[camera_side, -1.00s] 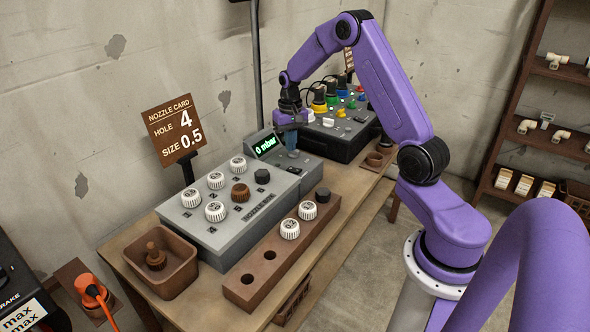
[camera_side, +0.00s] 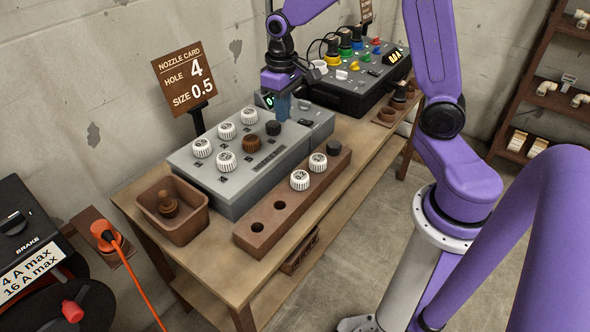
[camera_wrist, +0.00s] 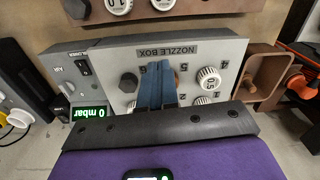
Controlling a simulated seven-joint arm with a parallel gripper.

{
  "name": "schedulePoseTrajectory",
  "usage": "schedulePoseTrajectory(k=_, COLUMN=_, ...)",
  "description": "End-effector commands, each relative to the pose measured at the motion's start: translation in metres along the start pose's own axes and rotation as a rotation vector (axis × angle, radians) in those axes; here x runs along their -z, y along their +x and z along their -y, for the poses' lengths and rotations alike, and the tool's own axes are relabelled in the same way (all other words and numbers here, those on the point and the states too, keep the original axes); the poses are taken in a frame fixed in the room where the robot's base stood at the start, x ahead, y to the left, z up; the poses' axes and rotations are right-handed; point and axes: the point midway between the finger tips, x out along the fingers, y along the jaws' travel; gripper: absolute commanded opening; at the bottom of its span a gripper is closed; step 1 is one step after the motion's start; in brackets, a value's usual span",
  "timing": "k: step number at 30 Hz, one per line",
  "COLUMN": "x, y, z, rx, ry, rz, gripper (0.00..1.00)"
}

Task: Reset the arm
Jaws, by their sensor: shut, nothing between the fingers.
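My gripper (camera_side: 283,110) has blue fingers pressed together with nothing between them. In the side view it hangs over the back right part of the grey nozzle box (camera_side: 232,192), in front of the small green display. In the wrist view the shut fingers (camera_wrist: 158,88) point across the nozzle box (camera_wrist: 110,58), beside a dark knob (camera_wrist: 129,82). The display (camera_wrist: 88,113) there reads 0 mbar. Several white nozzle caps and one brown cap (camera_side: 250,144) sit on the box. Whether the fingers touch the box cannot be told.
A brown rack (camera_side: 264,230) in front holds two white caps and a dark one; two holes are empty. A brown bin (camera_side: 188,232) stands left. A black panel (camera_side: 350,92) with coloured connectors stands behind. A card (camera_side: 184,84) reads hole 4, size 0.5.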

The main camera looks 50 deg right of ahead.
Motion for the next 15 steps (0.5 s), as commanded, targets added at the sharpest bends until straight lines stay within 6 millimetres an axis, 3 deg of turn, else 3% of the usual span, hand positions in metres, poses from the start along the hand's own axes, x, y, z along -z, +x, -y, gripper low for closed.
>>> schedulePoseTrajectory(k=1, x=-0.015, y=-0.007, z=0.018, rx=0.001, ry=-0.073, rz=-0.004, gripper=0.0)
schedulePoseTrajectory(k=6, x=-0.07, y=-0.022, z=0.062, rx=0.006, ry=-0.297, rz=-0.009, gripper=0.0)
schedulePoseTrajectory(k=10, x=-0.115, y=-0.03, z=0.085, rx=0.009, ry=-0.468, rz=-0.011, gripper=0.0)
schedulePoseTrajectory(k=15, x=-0.176, y=-0.035, z=0.098, rx=0.014, ry=-0.69, rz=-0.014, gripper=0.0)
